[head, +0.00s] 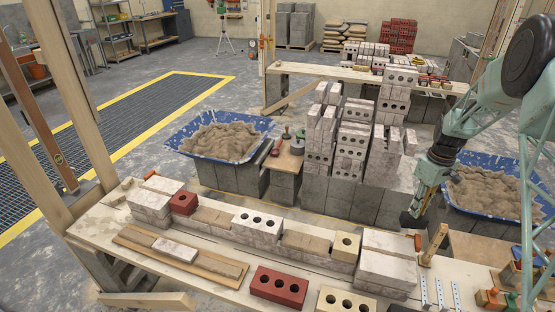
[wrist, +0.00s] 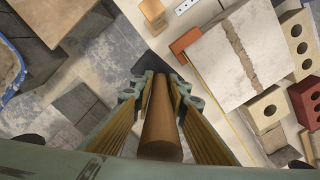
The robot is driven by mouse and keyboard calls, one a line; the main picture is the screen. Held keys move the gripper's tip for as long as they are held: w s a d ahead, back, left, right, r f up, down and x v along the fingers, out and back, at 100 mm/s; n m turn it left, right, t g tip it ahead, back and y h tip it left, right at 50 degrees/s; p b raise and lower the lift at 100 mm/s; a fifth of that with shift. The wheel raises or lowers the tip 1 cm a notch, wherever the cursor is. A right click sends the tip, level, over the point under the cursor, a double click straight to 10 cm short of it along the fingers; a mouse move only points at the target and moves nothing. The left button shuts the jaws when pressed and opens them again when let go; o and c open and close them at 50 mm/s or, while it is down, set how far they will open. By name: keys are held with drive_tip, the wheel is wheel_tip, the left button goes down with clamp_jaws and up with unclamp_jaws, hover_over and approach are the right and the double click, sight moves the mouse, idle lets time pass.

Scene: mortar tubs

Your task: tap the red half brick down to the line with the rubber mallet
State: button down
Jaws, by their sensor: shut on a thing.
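The red half brick (head: 184,202) sits in the row on the bench in the head view, next to the left end stack (head: 155,200). It is out of the wrist view. My gripper (head: 419,203) is at the right, above the far side of the bench and well away from the red half brick. In the wrist view my gripper (wrist: 160,90) is shut on the brown handle of the rubber mallet (wrist: 160,125). The black mallet head (wrist: 150,63) is beyond the fingertips. An orange line block (head: 418,242) is at the right end stack; the line itself is hard to make out.
The right end stack (head: 388,262) and a yellow half brick (head: 345,246) stand near my gripper. A wooden post (head: 435,243) is close by. Mortar tubs (head: 220,140) and tall brick stacks (head: 355,145) stand behind the bench. A red brick (head: 278,288) lies at the front.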

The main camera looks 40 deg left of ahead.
drive_tip(key=shift+s+a+r+p, duration=0.25)
drive_tip(key=shift+s+r+p, duration=0.15)
drive_tip(key=shift+s+r, duration=0.15)
drive_tip(key=shift+s+a+r+p, duration=0.25)
drive_tip(key=shift+s+r+p, duration=0.15)
drive_tip(key=shift+r, duration=0.25)
drive_tip(key=shift+s+a+r+p, duration=0.25)
drive_tip(key=shift+s+r+p, duration=0.15)
drive_tip(key=shift+s+r, duration=0.15)
